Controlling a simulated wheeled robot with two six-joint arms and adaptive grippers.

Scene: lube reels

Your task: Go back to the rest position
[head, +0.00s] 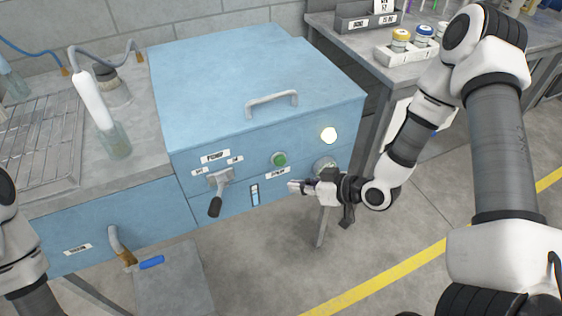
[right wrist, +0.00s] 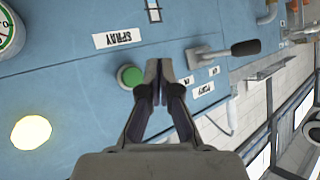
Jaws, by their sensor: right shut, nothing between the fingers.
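My right gripper (head: 293,187) is in front of the blue cabinet's (head: 240,150) front panel, just below and right of the green button (head: 279,159) in the head view. Its fingers are shut and empty; they also show in the right wrist view (right wrist: 160,68), with the green button (right wrist: 130,77) beside the fingertips. I cannot tell the exact gap to the panel. A lever with a black grip (head: 215,205) hangs down on the panel to the left. A round lamp (head: 328,135) glows pale yellow. My left gripper is out of view; only part of that arm shows at the left edge.
A gauge (head: 325,165) sits behind my right gripper. The cabinet lid has a grey handle (head: 271,103). A bench (head: 350,45) with a rack of jars (head: 405,52) stands at the back right. A bottle (head: 113,140) stands left. Floor right of the cabinet is open.

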